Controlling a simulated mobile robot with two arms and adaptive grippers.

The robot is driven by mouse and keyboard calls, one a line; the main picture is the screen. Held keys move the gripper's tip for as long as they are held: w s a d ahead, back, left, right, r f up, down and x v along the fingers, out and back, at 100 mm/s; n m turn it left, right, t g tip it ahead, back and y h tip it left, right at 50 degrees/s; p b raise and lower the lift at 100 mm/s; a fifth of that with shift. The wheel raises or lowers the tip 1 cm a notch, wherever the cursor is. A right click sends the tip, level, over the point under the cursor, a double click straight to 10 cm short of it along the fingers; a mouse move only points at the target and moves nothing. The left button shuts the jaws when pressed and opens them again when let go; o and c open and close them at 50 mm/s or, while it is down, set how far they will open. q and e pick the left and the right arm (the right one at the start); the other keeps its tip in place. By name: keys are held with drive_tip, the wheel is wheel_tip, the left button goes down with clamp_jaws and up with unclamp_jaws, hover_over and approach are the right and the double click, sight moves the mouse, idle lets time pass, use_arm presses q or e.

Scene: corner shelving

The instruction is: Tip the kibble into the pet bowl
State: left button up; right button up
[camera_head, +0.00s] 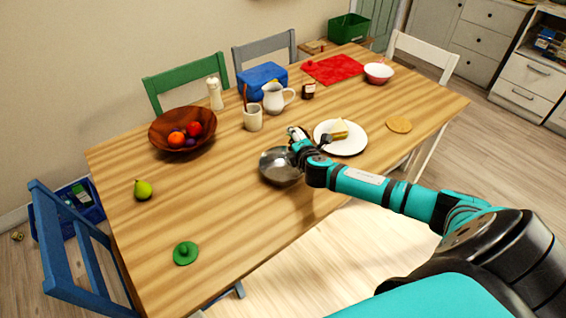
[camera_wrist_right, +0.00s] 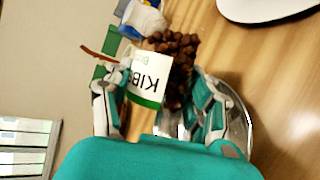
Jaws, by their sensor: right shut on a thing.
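The pet bowl (camera_head: 277,168) is a shiny metal bowl on the wooden table, in front of the white plate. In the right wrist view its rim (camera_wrist_right: 243,122) shows at the lower right, partly behind my gripper. My right gripper (camera_head: 303,146) is at the bowl's upper right edge. In the wrist view my right gripper (camera_wrist_right: 158,104) is shut around a container (camera_wrist_right: 151,80) with a white label reading "KIB" and a green band. The container is tilted. Brown kibble (camera_wrist_right: 178,58) shows in a cluster at its mouth and side; how much lies in the bowl is hidden. My left gripper is out of view.
A white plate (camera_head: 326,149) with a sandwich stands close to the right of my gripper. A beige cup (camera_head: 253,118), a white jug (camera_head: 273,98) and a wooden fruit bowl (camera_head: 160,135) stand farther back. The table's left front is mostly clear, with a pear (camera_head: 143,189) and a green item (camera_head: 185,253).

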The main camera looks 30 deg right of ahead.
drive_tip(key=shift+a+r+n+t+h+b, duration=0.65)
drive_tip(key=shift+n+h, duration=0.35)
drive_tip(key=shift+n, duration=0.2)
idle(3.9)
